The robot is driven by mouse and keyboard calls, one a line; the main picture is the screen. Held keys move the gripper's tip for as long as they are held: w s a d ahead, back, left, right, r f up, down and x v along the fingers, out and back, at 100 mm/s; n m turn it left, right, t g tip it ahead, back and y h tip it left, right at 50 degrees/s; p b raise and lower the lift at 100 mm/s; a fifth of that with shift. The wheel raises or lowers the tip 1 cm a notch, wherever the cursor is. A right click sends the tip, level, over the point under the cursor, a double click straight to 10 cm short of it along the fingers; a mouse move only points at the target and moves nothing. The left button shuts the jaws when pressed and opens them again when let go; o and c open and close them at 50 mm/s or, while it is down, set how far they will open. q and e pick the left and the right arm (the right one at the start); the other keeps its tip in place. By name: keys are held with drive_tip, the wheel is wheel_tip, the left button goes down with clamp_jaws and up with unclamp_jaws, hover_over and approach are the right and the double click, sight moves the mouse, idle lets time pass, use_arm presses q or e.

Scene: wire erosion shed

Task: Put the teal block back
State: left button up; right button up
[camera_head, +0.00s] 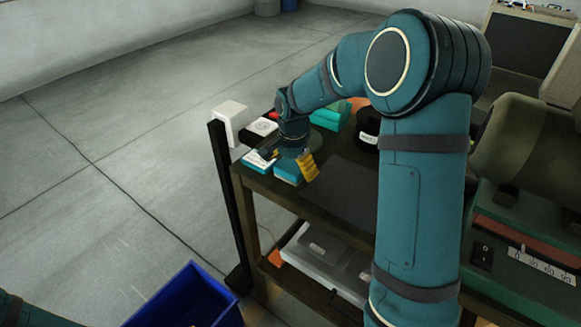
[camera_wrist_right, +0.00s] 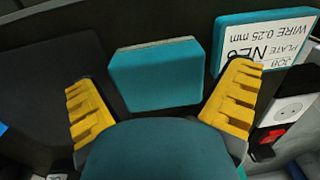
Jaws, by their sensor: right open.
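The teal block (camera_wrist_right: 155,78) is plain teal with a pale edge. In the wrist view it lies between the two yellow fingers of my right gripper (camera_wrist_right: 160,92), with gaps on both sides. In the head view the block (camera_head: 287,174) shows partly below my right gripper (camera_head: 290,165), near the table's left front corner; the hand hides the rest. The right gripper is open and empty. A teal plate (camera_wrist_right: 262,42) with a white label lies beside the block; it also shows in the head view (camera_head: 257,163). My left gripper is out of view.
A white box (camera_head: 232,116), a dark socket box (camera_head: 262,128), a teal box (camera_head: 330,117) and a black round spool (camera_head: 368,124) crowd the table. A dark mat (camera_head: 342,190) lies bare right of the block. A blue bin (camera_head: 188,298) stands at front left.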

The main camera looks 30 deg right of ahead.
sight(293, 167)
wheel_tip(293, 167, up, 12)
drive_tip(key=p, duration=0.2)
drive_tip(key=shift+s+d, duration=0.15)
drive_tip(key=shift+s, duration=0.15)
idle(0.5)
